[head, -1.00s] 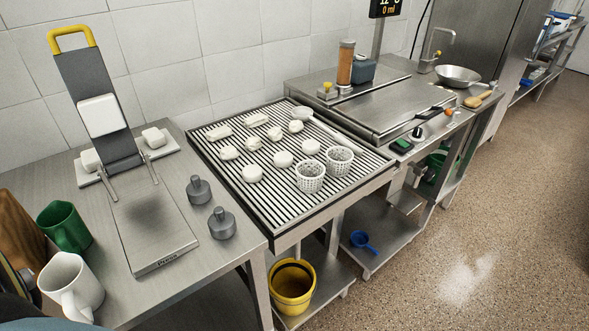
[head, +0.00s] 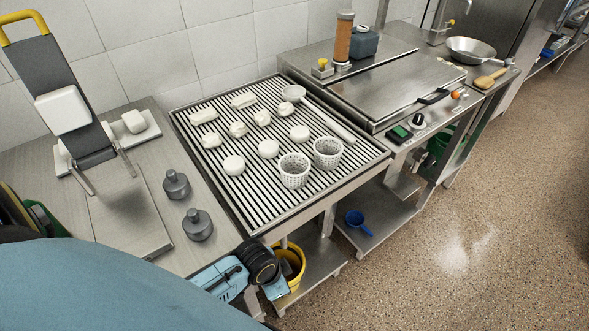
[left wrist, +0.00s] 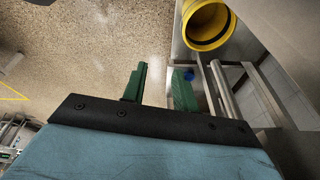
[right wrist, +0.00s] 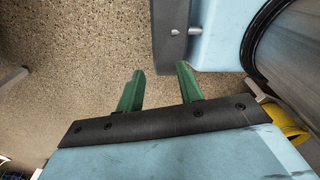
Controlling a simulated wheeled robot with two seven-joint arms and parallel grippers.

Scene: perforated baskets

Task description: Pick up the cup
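A small part of what looks like the green cup (head: 48,224) shows at the left edge of the head view, beyond my blue arm. The rest of it is covered, and the white cup is not visible now. My left gripper (left wrist: 160,86) is open and empty, over the floor beside the bench, with a yellow bucket (left wrist: 207,25) ahead of it. My right gripper (right wrist: 158,84) is open and empty over the floor, with one of my blue arm parts close ahead. Neither gripper's fingers can be made out in the head view.
A slatted rack (head: 250,205) holds several white pieces and two perforated baskets (head: 294,171) (head: 328,152). Two grey weights (head: 176,185) (head: 198,225) stand on the left bench. A blue ladle (head: 357,222) lies on the lower shelf. The floor at right is clear.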

